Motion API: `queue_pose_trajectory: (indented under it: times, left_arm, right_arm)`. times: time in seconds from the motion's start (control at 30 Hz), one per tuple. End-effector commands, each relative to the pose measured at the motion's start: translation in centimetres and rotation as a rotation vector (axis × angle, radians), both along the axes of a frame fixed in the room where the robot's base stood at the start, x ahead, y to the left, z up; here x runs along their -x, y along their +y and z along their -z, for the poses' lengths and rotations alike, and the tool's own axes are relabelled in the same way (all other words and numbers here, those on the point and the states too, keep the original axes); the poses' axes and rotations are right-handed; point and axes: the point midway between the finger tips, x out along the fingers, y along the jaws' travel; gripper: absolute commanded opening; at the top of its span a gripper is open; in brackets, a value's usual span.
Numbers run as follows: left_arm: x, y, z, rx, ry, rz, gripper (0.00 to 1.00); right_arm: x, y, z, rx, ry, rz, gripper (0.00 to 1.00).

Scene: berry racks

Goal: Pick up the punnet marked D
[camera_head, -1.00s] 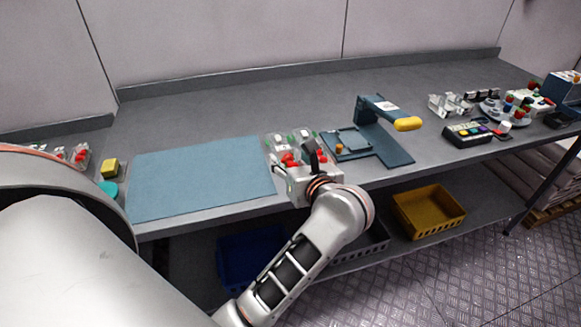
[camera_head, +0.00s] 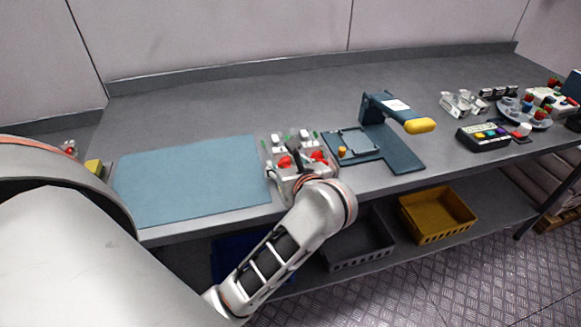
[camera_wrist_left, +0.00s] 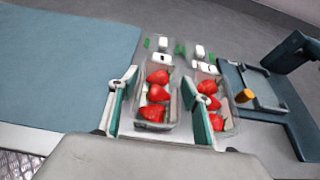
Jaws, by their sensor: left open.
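Two clear punnets with red strawberries stand side by side at the right edge of the blue mat, a left punnet (camera_wrist_left: 157,113) and a right punnet (camera_wrist_left: 221,116) in the left wrist view. White and green pieces lie at their far ends. No letter D can be read on either. My left gripper (camera_wrist_left: 159,78) is open, one finger at the left side of the left punnet, the other around the gap between the punnets. In the head view my left gripper (camera_head: 295,165) partly hides the punnets. Contact cannot be told. My right gripper is not in view.
The blue mat (camera_head: 190,180) is bare. A dark blue stand with a yellow-ended arm (camera_head: 420,126) is right of the punnets. A yellow crate (camera_head: 437,213) sits on the lower shelf.

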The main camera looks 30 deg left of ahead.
Motion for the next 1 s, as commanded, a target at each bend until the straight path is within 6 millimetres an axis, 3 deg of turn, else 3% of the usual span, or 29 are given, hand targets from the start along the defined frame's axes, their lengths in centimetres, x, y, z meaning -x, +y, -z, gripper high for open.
queue_pose_trajectory:
  times: [0.17,0.3,0.73,1.0]
  left_arm:
    - [0.0,0.0,-0.1,0.001,-0.001,0.0,0.48]
    - [0.0,0.0,-0.1,0.001,-0.001,0.0,0.16]
    - [0.0,0.0,-0.6,0.001,-0.001,0.0,0.16]
    - [0.0,0.0,-3.8,0.001,-0.004,-0.001,0.16]
  right_arm:
    - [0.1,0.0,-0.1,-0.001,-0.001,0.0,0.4]
    - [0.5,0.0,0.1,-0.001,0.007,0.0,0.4]
    - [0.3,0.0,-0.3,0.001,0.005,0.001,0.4]
    - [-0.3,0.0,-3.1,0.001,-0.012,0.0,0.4]
